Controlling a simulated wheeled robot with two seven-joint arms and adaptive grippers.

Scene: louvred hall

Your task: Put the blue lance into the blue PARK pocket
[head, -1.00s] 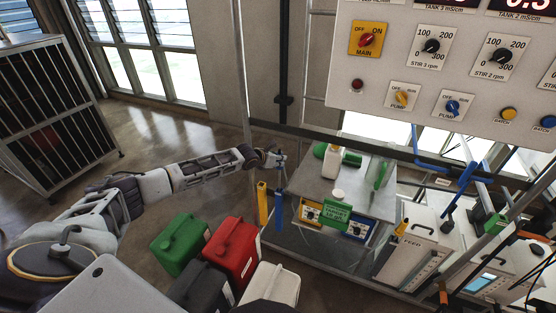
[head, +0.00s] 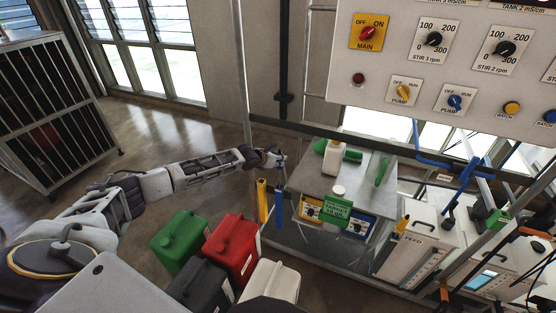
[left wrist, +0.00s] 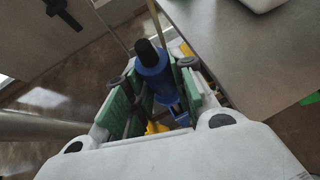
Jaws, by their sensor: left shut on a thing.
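My left gripper (head: 279,160) is at the left edge of the metal table, above an upright yellow tube and an upright blue tube (head: 279,208) that looks like the blue PARK pocket; no PARK label can be read. In the left wrist view, my left gripper (left wrist: 157,98) is shut on the blue lance (left wrist: 153,68), which has a black top end and a blue body between the green finger pads. The lance's lower end is hidden by the gripper, so I cannot tell whether it is inside the blue tube. My right gripper is not in view.
The yellow tube (head: 262,203) stands just left of the blue one. The metal table (head: 313,178) holds a white bottle (head: 333,158) and green items. Green (head: 180,242), red (head: 231,248), black and white canisters stand on the floor below my left arm. A control panel hangs above.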

